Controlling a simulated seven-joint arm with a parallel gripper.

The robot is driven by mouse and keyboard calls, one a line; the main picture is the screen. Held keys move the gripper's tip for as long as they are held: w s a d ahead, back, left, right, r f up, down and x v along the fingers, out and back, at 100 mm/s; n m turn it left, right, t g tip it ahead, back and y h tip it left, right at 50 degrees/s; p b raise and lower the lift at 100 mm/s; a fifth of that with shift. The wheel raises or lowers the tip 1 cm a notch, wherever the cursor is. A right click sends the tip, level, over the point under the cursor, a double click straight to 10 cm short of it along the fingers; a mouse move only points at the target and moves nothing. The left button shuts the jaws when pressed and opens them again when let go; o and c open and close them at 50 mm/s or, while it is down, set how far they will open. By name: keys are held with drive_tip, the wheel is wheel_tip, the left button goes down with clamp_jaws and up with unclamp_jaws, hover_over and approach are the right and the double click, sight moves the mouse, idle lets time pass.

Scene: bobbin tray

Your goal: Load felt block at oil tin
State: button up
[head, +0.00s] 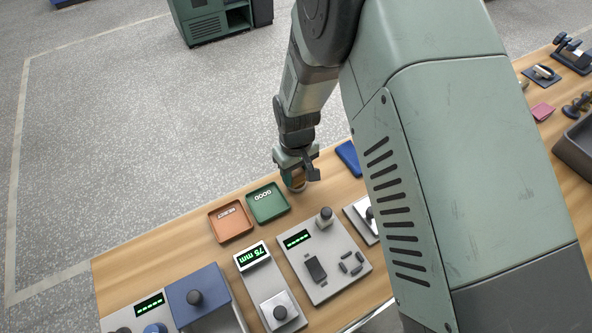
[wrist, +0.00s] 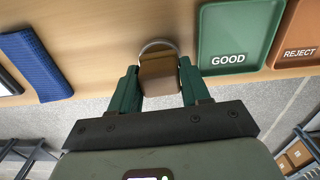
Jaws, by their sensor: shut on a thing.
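My gripper (head: 297,178) is over the back of the bench, pointing down. In the wrist view its two green fingers (wrist: 158,78) are shut on a brown block (wrist: 158,68), which looks like the felt block. A round, pale metal rim (wrist: 157,43), likely the oil tin, shows just beyond the block. The block overlaps the rim in this view, and most of the tin is hidden behind it. I cannot tell whether the block is inside the tin, touching it or above it.
The green GOOD tray (head: 268,216) and orange REJECT tray (head: 245,232) lie close to the left in the head view. Several instruments, including a grey panel (head: 345,285), stand nearer the front.

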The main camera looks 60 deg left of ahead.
sight(296, 171)
idle(0.3)
drive_tip(key=shift+r, duration=3.45)
